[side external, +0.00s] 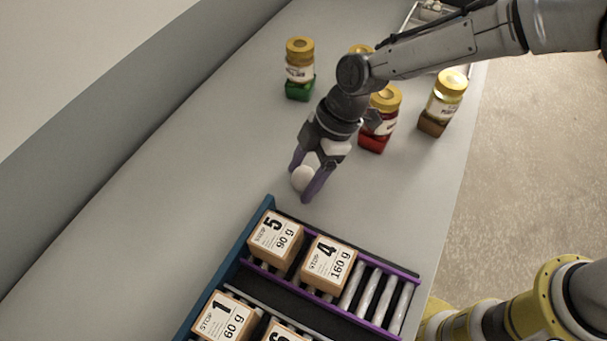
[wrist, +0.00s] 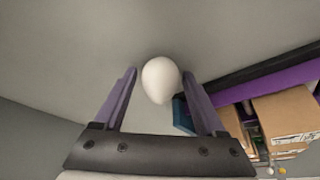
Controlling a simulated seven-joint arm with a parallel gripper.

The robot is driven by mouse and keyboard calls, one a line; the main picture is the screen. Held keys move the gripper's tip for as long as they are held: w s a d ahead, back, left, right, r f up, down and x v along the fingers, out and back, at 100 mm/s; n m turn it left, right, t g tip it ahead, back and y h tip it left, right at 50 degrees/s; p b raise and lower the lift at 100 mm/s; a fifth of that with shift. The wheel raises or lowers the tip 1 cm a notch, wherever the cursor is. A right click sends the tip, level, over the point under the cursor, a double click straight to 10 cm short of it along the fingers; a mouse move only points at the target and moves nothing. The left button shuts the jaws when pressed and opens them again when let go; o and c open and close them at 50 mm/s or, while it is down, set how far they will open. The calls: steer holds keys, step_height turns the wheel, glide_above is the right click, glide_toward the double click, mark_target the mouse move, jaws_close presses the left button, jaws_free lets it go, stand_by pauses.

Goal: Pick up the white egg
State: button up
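The white egg (side external: 303,179) shows between the fingers of my gripper (side external: 300,184), just beyond the back corner of the roller rack. In the wrist view the egg (wrist: 160,80) sits between the two purple fingertips of my gripper (wrist: 160,76), with a narrow gap visible on each side. The fingers are open and point down toward the grey table (side external: 200,190). The underside of the egg is hidden, so I cannot tell exactly how it rests.
A blue and purple roller rack (side external: 345,254) holds several labelled boxes, close in front of my gripper. Several yellow-lidded jars stand behind, including a green one (side external: 300,70) and a red one (side external: 379,120). The table to the left is clear.

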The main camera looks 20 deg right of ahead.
steer(key=c, duration=0.7)
steer(key=shift+c, duration=0.2)
steer(key=shift+r, duration=0.2)
